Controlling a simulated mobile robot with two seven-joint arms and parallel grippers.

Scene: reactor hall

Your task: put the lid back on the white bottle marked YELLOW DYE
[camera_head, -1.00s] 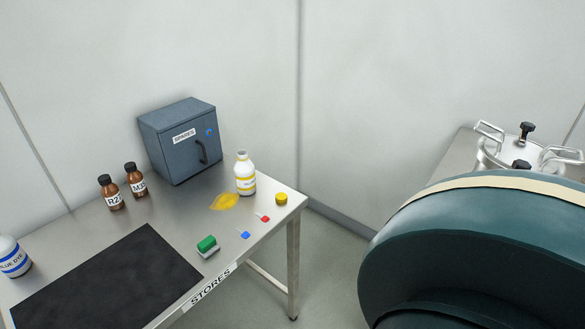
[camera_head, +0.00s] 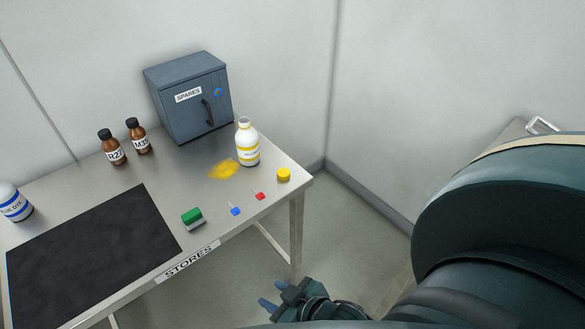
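The white bottle with yellow bands (camera_head: 247,146) stands upright and open on the steel table, near its right end. Its label is too small to read. A yellow lid (camera_head: 283,174) lies on the table to the right of the bottle, near the corner. My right gripper (camera_head: 272,295) is at the bottom of the view, off the table's front edge and well apart from bottle and lid. Its two blue fingers are spread with nothing between them. My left gripper is not in view.
A yellow spill (camera_head: 223,169) lies left of the bottle. Nearby are a red tag (camera_head: 260,196), a blue tag (camera_head: 235,211) and a green-topped block (camera_head: 192,217). Behind stand a SPARES cabinet (camera_head: 188,100) and brown bottles (camera_head: 113,150). A black mat (camera_head: 90,250) covers the table's left part.

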